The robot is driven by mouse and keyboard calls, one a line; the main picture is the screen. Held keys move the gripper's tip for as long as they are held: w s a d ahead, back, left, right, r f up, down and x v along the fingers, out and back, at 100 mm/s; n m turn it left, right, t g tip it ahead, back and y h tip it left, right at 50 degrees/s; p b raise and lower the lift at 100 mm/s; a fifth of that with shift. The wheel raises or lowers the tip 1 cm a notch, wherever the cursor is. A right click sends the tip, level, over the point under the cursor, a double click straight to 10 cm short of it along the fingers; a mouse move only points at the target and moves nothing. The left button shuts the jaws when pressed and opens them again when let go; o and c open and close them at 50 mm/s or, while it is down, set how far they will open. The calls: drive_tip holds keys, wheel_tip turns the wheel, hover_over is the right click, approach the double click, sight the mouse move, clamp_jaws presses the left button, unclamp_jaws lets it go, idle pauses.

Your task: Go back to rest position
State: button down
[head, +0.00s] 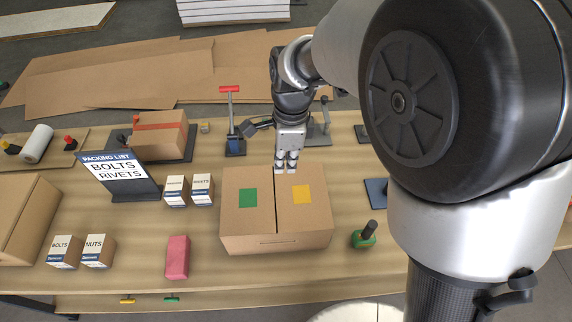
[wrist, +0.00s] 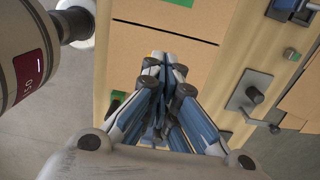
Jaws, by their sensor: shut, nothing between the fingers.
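My gripper (head: 286,168) is shut and empty, pointing down at the far edge of a closed cardboard box (head: 262,238). I cannot tell whether the fingertips touch the box. My arm covers the right of the head view.
On the workbench (head: 205,255) stand a packing list sign (head: 118,170), several small labelled cartons (head: 176,191), a pink block (head: 177,257) and a green stamp-like item (head: 364,236). A red-topped tool (head: 234,145) stands behind the box.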

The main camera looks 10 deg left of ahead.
drive_tip(key=shift+w+d+r, duration=0.1)
drive_tip(key=shift+d+r, duration=0.05)
drive_tip(key=shift+r, duration=0.05)
drive_tip(key=s+d+r+n+t+b, duration=0.1)
drive_tip(key=s+d+r+n+b, duration=0.15)
drive_tip(key=d, duration=0.45)
drive_tip(key=s+d+r+n+t+b, duration=0.2)
drive_tip(key=s+d+r+n, duration=0.2)
drive_tip(key=d, duration=0.3)
drive_tip(key=s+d+f+n+t+b, duration=0.2)
drive_tip(key=s+d+n+b, duration=0.1)
drive_tip(key=s+d+n, duration=0.5)
drive_tip(key=s+d, duration=0.1)
drive_tip(key=s, duration=0.2)
drive_tip(key=shift+f+h+b, duration=0.15)
drive_tip(key=shift+h+b, duration=0.15)
drive_tip(key=shift+h, duration=0.1)
